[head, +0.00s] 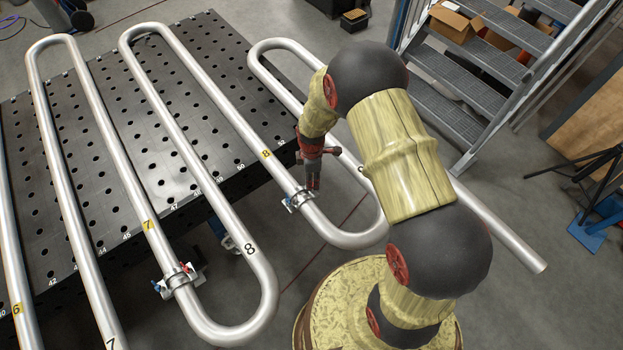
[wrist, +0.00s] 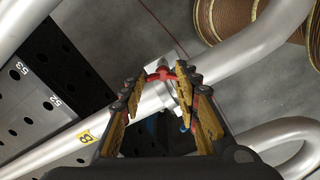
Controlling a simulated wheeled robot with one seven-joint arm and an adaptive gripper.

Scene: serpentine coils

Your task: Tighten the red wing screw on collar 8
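Collar 8 (head: 299,199) is a silvery clamp around a bent steel pipe, just below a yellow label 8 (head: 266,153); this label also shows in the wrist view (wrist: 87,137). The red wing screw (wrist: 160,75) stands on the collar in the wrist view, its wings spread sideways. My gripper (head: 314,187) points down close to the collar and hides part of it in the head view. In the wrist view my gripper (wrist: 163,88) is open, its fingertips on either side of the wing screw with gaps showing. A blue part (wrist: 184,126) shows partly behind the right finger.
Collar 7 (head: 180,280), with red and blue screws, is clamped on the neighbouring pipe to the left. A dark perforated table (head: 120,110) lies under the coils. A brown cable drum (wrist: 240,15) is near the pipe. Metal stairs (head: 460,100) stand behind my arm.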

